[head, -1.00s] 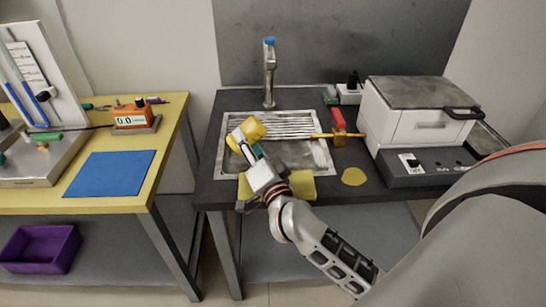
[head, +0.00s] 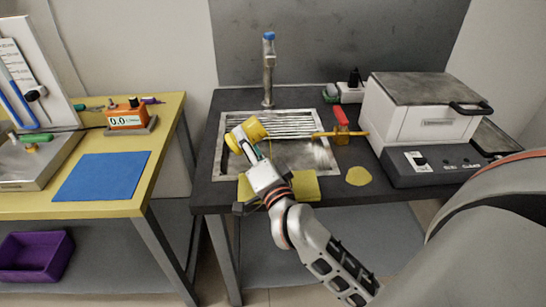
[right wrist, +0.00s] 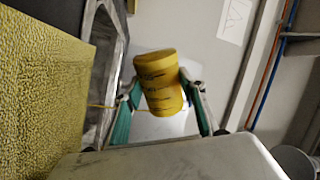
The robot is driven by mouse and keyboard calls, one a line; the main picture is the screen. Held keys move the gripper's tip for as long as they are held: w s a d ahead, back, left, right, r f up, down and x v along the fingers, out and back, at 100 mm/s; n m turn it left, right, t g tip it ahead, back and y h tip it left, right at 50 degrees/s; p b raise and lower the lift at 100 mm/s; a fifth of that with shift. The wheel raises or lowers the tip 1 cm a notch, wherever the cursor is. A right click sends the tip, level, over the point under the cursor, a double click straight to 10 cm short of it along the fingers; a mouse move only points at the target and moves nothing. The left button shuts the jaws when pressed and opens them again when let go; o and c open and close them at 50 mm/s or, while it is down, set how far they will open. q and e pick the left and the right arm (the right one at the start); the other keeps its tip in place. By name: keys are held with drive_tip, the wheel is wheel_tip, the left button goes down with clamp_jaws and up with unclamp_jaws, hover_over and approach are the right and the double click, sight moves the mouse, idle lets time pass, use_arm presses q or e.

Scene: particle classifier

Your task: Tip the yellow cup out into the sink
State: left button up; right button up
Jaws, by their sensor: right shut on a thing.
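The yellow cup (head: 250,131) is held tilted, close to lying on its side, above the left part of the metal sink (head: 216,150). My right gripper (head: 254,149) is shut on the cup. In the right wrist view the cup (right wrist: 160,80) sits between the two green-padded fingers. The inside of the cup is not clear in either view, so I cannot tell what it holds. My left gripper is not in view.
A faucet (head: 268,75) stands behind the sink. A yellow sponge-like block (head: 306,186) lies at the sink's front edge. To the right are a red-topped bottle (head: 341,125), a flat yellow round piece (head: 358,176) and a white machine (head: 420,120).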

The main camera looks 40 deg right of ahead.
use_arm(q)
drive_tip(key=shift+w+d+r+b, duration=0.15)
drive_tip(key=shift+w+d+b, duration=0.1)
drive_tip(key=shift+b, duration=0.1)
use_arm(e)
drive_tip(key=shift+f, duration=0.1)
drive_tip(key=shift+m, duration=0.3)
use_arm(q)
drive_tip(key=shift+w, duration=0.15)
use_arm(e)
drive_tip(key=shift+b, duration=0.35)
drive_tip(key=shift+f+m, duration=0.1)
drive_tip(key=shift+m, duration=0.2)
use_arm(q)
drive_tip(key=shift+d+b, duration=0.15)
drive_tip(key=shift+b, duration=0.2)
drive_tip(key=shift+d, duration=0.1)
use_arm(e)
drive_tip(key=shift+m, duration=0.3)
